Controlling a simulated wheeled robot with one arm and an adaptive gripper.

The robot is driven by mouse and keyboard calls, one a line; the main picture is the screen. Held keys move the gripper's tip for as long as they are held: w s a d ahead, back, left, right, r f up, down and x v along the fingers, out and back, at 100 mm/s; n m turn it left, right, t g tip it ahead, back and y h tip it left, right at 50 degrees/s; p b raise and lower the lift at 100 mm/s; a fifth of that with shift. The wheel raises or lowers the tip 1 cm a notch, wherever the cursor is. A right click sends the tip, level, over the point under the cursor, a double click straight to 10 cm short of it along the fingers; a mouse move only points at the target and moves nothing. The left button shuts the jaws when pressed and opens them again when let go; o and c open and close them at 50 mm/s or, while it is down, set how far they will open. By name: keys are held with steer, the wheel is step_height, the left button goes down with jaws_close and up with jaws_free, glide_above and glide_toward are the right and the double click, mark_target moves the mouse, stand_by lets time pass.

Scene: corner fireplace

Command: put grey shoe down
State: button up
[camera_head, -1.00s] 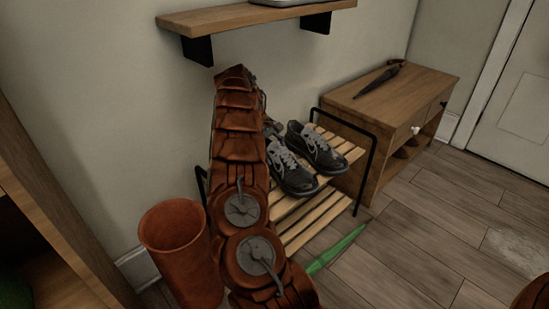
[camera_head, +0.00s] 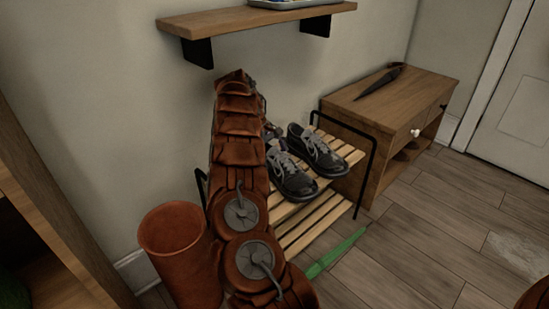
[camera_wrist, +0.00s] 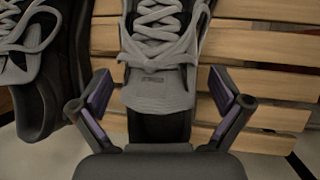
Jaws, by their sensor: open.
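In the wrist view, a grey shoe (camera_wrist: 160,92) with pale laces rests on the wooden slats of a shoe rack (camera_wrist: 265,45). My gripper (camera_wrist: 162,98) is open, with one finger on each side of this shoe's end and a visible gap at both sides. In the head view, my arm hides the gripper and part of the rack (camera_head: 318,212). Two dark grey shoes (camera_head: 317,152) (camera_head: 290,176) stand side by side on its upper shelf. I cannot tell which head-view shoe is the one between my fingers.
Another dark shoe (camera_wrist: 35,95) lies close on the left in the wrist view. A wooden bench (camera_head: 400,95) bearing a dark umbrella (camera_head: 380,80) stands right of the rack. A terracotta-coloured bin (camera_head: 180,265) is at left, a wall shelf (camera_head: 250,22) above, a green object (camera_head: 335,253) on the floor.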

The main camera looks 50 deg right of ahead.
mark_target(271, 149)
steer(key=p+v, duration=0.2)
steer(key=v, duration=0.4)
steer(key=shift+d+p, duration=0.15)
steer(key=shift+p, duration=0.15)
steer(key=shift+w+r, duration=0.3)
steer(key=shift+r, duration=0.35)
